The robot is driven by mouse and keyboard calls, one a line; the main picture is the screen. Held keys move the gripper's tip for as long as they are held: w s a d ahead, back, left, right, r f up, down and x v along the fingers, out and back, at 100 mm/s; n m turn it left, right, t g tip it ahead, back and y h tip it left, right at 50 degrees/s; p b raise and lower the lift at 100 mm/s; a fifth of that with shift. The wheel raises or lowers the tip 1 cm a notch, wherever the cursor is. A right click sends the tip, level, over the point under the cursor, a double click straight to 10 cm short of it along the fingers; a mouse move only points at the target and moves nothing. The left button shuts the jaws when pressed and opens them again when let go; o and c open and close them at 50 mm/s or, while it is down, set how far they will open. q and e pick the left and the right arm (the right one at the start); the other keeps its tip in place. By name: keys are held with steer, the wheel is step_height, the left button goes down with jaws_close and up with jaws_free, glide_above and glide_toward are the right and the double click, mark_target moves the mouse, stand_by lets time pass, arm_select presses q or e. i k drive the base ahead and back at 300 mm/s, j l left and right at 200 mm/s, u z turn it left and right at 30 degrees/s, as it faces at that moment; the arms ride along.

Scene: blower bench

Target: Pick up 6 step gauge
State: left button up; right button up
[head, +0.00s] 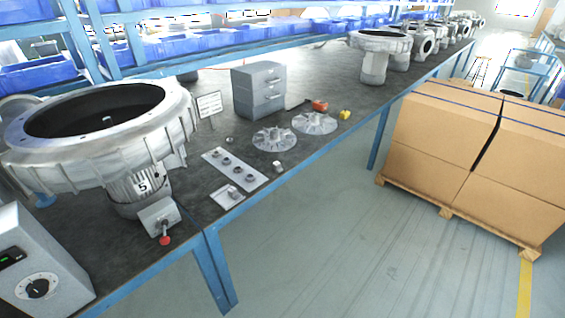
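I cannot make out a number 6 on any part, so I cannot tell for sure which one is the step gauge. A small silvery block (278,166) stands near the bench's front edge. A small light tray (220,201) with a small grey metal part (234,193) on it lies to its left, also near the edge. A long light plate (252,182) behind this tray carries several small dark round parts. Neither gripper is in view.
The dark bench (330,133) holds a big blower housing (60,169) marked 5, a control box (35,268), a red-knobbed switch box (156,214), a grey drawer unit (257,91) and two finned impellers (273,139). Cartons (435,128) stand at right. The floor in front is clear.

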mark_target(277, 165)
steer(key=i+l+u, duration=0.1)
steer(key=u, duration=0.95)
steer(key=l+u, duration=0.45)
steer(key=l, duration=0.45)
steer(key=l+u, duration=0.45)
steer(key=l, duration=0.95)
steer(key=k, duration=0.05)
